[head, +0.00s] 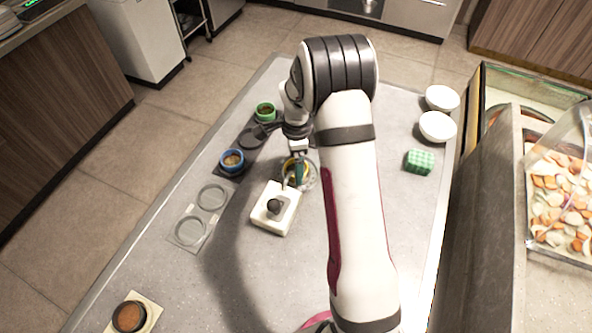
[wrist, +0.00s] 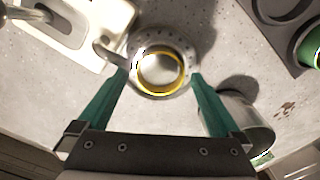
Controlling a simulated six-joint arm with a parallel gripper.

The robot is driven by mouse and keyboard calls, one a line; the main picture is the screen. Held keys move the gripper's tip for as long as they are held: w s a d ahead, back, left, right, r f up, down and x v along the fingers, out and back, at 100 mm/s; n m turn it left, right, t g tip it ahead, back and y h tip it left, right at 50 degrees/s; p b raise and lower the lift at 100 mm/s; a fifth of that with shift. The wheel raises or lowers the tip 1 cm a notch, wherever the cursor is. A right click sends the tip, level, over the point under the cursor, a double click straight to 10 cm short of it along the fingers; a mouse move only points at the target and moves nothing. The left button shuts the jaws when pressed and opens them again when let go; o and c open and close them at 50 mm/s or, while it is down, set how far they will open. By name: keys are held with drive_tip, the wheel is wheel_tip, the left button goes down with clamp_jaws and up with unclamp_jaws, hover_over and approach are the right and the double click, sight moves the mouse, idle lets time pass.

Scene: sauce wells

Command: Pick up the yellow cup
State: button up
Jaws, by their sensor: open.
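The yellow cup (wrist: 181,70) shows in the wrist view as a yellow ring with a pale inside, seen from above, on a grey, speckled round piece. In the head view the yellow cup (head: 290,163) is mostly hidden behind my gripper. My gripper (wrist: 160,76) is open, with one green finger on each side of the cup, and nothing is clamped. Whether the fingers touch the cup cannot be told. In the head view my gripper (head: 297,178) is down over the cup's place, beside the white block.
A white block with a dark knob (head: 283,222) stands close in front. A blue cup (head: 232,161) and a green cup (head: 265,112) stand left and behind. A metal vessel (wrist: 248,122) is right of my fingers. White bowls (head: 437,126) and a green checked block (head: 420,161) are far right.

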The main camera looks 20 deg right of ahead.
drive_tip(key=shift+f, duration=0.6)
drive_tip(key=c, duration=1.5)
drive_tip(key=shift+r, duration=0.45)
wheel_tip(320, 180, up, 3)
drive_tip(key=shift+r, duration=0.1)
drive_tip(key=s+d+r, duration=0.2)
drive_tip(key=d, duration=0.1)
drive_tip(key=s+d+r, duration=0.2)
drive_tip(key=s, duration=0.1)
drive_tip(key=s+d+r, duration=0.2)
drive_tip(key=d+r, duration=0.1)
drive_tip(key=shift+s+d, duration=0.3)
drive_tip(key=shift+s, duration=0.1)
